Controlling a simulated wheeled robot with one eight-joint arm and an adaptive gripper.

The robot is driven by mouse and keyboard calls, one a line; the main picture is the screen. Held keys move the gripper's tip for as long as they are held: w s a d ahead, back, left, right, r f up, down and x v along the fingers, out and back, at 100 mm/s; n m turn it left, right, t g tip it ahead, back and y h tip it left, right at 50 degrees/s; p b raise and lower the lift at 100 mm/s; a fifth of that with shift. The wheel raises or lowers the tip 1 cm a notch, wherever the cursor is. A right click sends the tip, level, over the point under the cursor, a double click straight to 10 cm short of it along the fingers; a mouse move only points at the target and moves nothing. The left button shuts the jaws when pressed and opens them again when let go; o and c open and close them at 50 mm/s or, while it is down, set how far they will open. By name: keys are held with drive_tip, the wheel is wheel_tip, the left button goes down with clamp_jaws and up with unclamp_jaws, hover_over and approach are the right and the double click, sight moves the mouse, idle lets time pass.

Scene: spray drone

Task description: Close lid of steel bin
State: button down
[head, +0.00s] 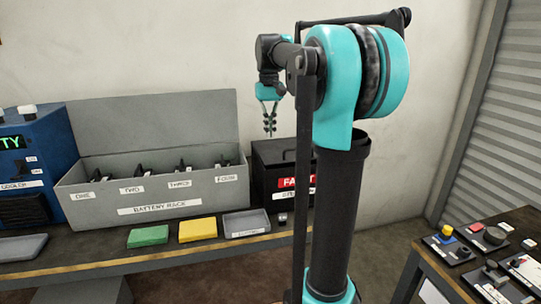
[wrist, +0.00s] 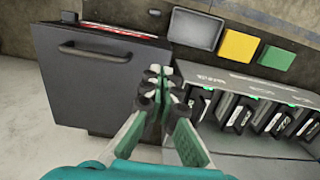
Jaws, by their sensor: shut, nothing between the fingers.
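The steel bin (head: 268,186) is a dark box with a red label, standing on the bench to the right of the battery rack. Its lid (head: 280,152) lies down over the top; I cannot tell whether it is fully flush. In the wrist view the lid (wrist: 88,85) is a dark panel with a bar handle (wrist: 95,52) near the label side. My gripper (head: 270,131) hangs above the bin's back left, fingers pointing down. In the wrist view its fingertips (wrist: 160,82) are together, empty, beside the lid's edge. They appear apart from the lid.
The grey battery rack (head: 150,209) holds several batteries, its back panel upright. A green block (head: 148,236), a yellow block (head: 198,229) and a grey tray (head: 247,223) lie in front. A blue cooler (head: 35,160) stands left. A control table (head: 485,255) is at right.

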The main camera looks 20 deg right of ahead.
sight(271, 164)
drive_tip(key=f, duration=0.9)
drive_tip(key=shift+s, duration=0.3)
drive_tip(key=shift+s+f+t, duration=0.15)
drive_tip(key=shift+f+t, duration=0.15)
drive_tip(key=shift+f, duration=0.3)
drive_tip(key=shift+s+f+t, duration=0.15)
drive_tip(key=shift+f+t, duration=0.15)
drive_tip(key=shift+f, duration=0.3)
drive_tip(key=shift+w+r, duration=0.1)
drive_tip(key=shift+r, duration=0.25)
wheel_tip(271, 164, up, 13)
drive_tip(key=s+a+f+t, duration=0.1)
drive_tip(key=s+f, duration=0.6)
drive_tip(key=f, duration=0.4)
drive_tip(key=s+a+f+t, duration=0.1)
drive_tip(key=s+f, duration=0.7)
drive_tip(key=f, duration=0.3)
drive_tip(key=s+a+f+t, duration=0.1)
drive_tip(key=s+f, duration=0.7)
drive_tip(key=f, duration=0.4)
drive_tip(key=shift+t, duration=0.4)
